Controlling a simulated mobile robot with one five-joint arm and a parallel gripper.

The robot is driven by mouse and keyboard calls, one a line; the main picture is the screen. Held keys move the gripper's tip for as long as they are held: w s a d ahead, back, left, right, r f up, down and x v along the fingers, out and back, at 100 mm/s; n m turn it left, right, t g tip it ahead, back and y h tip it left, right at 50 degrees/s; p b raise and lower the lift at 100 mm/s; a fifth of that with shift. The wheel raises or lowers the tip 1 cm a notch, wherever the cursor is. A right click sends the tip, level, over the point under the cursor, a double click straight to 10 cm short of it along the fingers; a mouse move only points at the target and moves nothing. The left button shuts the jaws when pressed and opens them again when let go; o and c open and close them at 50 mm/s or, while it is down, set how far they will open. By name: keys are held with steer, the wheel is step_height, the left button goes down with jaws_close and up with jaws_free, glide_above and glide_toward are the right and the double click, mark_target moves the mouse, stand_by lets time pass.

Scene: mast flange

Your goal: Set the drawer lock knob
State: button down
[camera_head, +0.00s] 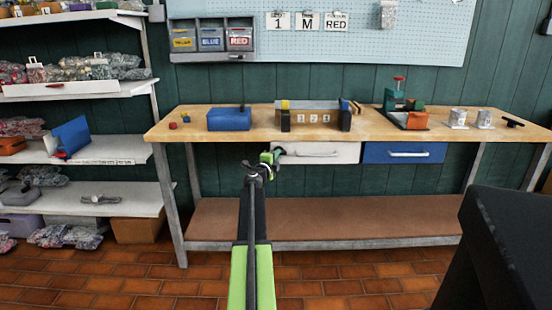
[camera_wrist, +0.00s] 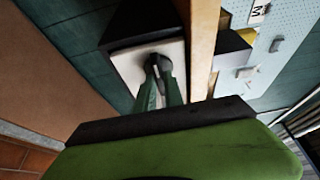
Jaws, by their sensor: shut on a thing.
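The white drawer (camera_head: 325,153) sits under the workbench, with a handle on its front. My gripper (camera_head: 276,154) is at the left end of this drawer front. In the wrist view, my gripper's two fingers (camera_wrist: 160,82) are shut on a small dark knob (camera_wrist: 153,60) on a pale panel (camera_wrist: 128,72). The fingers hide part of the knob, and its setting cannot be read. In the head view the knob is hidden by my gripper.
The wooden workbench top (camera_head: 260,131) overhangs the drawers. A blue drawer (camera_head: 380,153) is to the right. A blue box (camera_head: 229,120) and a grey-and-black fixture (camera_head: 313,116) stand on the bench. Shelves (camera_head: 100,178) stand at the left. A brown lower shelf (camera_head: 320,220) is bare.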

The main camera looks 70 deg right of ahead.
steer(key=shift+s+d+f+n+t+h+b, duration=0.15)
steer(key=shift+n+t+h+b, duration=0.35)
steer(key=shift+n+t+b, duration=2.1)
steer(key=shift+s+d+f+n+t+h+b, duration=0.25)
steer(key=shift+n+h+b, duration=0.35)
steer(key=shift+n, duration=4.15)
steer(key=shift+s+a+f+n+t+h+b, duration=0.1)
steer(key=shift+s+n+t+h+b, duration=0.25)
steer(key=shift+n+t+b, duration=2.2)
steer(key=n+g+p, duration=0.1)
steer(key=n+g, duration=0.1)
steer(key=shift+n+p, duration=0.35)
steer(key=shift+n, duration=0.05)
steer(key=c, duration=1.4)
jaws_free()
steer(key=shift+w, duration=0.15)
steer(key=shift+c, duration=0.2)
